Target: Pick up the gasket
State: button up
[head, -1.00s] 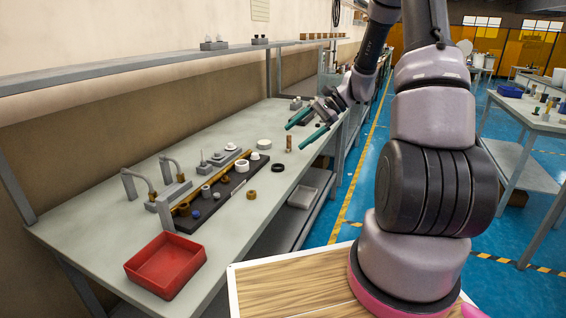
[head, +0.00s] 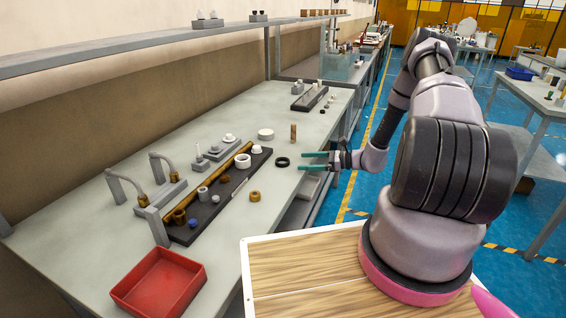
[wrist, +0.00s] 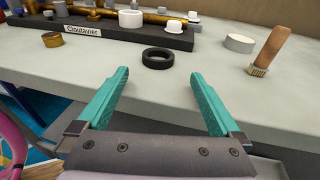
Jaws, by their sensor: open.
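The gasket, a black ring (head: 282,161), lies flat on the grey workbench to the right of the black tray. It also shows in the wrist view (wrist: 158,58), just beyond the space between my fingertips. My gripper (head: 304,161) has teal fingers, spread open and empty. In the head view its fingertips point left towards the ring from the bench's front edge. In the wrist view the fingers (wrist: 161,82) are apart and do not touch the ring.
A black tray (head: 215,209) with several fittings stands left of the ring. A wooden-handled brush (head: 293,132) stands upright behind it, and a white disc (head: 265,134) lies nearby. A red bin (head: 160,284) sits at the near end. The bench (head: 300,115) is clear around the ring.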

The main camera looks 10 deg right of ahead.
aim_at(277, 161)
jog(key=shift+r+x, duration=0.15)
jog(key=shift+x, duration=1.6)
jog(key=shift+r+x, duration=0.15)
jog(key=shift+x, duration=1.55)
jog(key=shift+a, duration=0.1)
jog(key=shift+s, duration=0.1)
jog(key=c, duration=1.4)
